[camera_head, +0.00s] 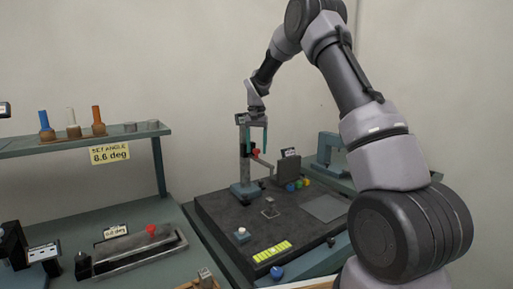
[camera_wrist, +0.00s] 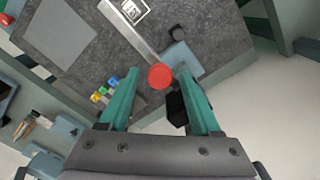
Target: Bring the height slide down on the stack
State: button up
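The height gauge stands at the back left of a dark surface plate, with an upright column (camera_head: 243,160) on a grey-blue base (camera_head: 246,190). Its slide carries a red knob (camera_wrist: 160,76) and a thin arm (camera_wrist: 128,32) reaching out over the plate. The knob also shows in the head view (camera_head: 256,152). My gripper (camera_head: 257,148) points down at the slide. In the wrist view my gripper (camera_wrist: 159,74) is open, with a teal finger on each side of the knob and gaps visible. A small square piece (camera_head: 269,211) lies on the plate; I cannot tell whether it is the stack.
A shelf (camera_head: 80,140) and another bench stand at left.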

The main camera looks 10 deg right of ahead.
aim_at(256, 160)
jog(key=c, duration=0.7)
notch_tip(256, 160, down, 9)
jog(key=shift+r, duration=0.1)
jog(key=shift+c, duration=0.2)
jog(key=o, duration=1)
notch_tip(256, 160, up, 11)
jog(key=shift+f, duration=0.15)
